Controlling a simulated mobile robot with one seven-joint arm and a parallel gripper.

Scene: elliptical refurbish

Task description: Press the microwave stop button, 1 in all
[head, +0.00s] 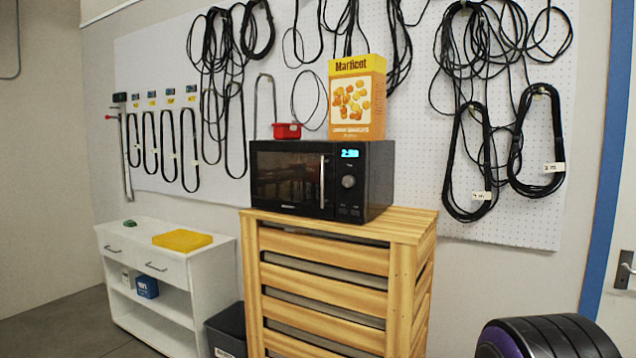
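A black microwave (290,178) stands on top of a slatted wooden cabinet. Its door is shut, with a vertical silver handle at the door's right side. The control panel at the right of its front has a lit blue display (350,153), a round knob (348,181) and small buttons (348,211) below the knob. The button labels are too small to read, so I cannot tell which one is stop. My gripper is not in view.
A yellow cracker box (357,98) and a red container (287,131) sit on the microwave. The wooden cabinet (340,225) stands before a pegboard with hanging cables. A white shelf unit (212,270) and dark bin (226,330) are left. A round black-purple object (548,338) is front right.

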